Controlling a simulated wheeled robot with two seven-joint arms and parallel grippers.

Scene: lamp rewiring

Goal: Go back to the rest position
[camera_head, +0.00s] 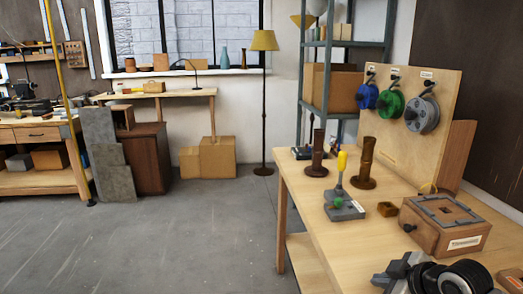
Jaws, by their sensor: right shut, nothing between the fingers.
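My right gripper (394,272) shows at the bottom right, low in the picture. It is shut and empty, in front of the wooden workbench (330,230) and close to its near right part. Part of my own dark arm shows behind it at the bottom edge. My left gripper and left arm are not in view.
On the bench stand two brown turned posts (318,155) (365,165), a grey fixture with a yellow-handled tool (343,207), a small brown block (388,209) and a wooden box (445,222). A board holds blue, green and grey spools (422,114). The grey floor (190,240) is clear.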

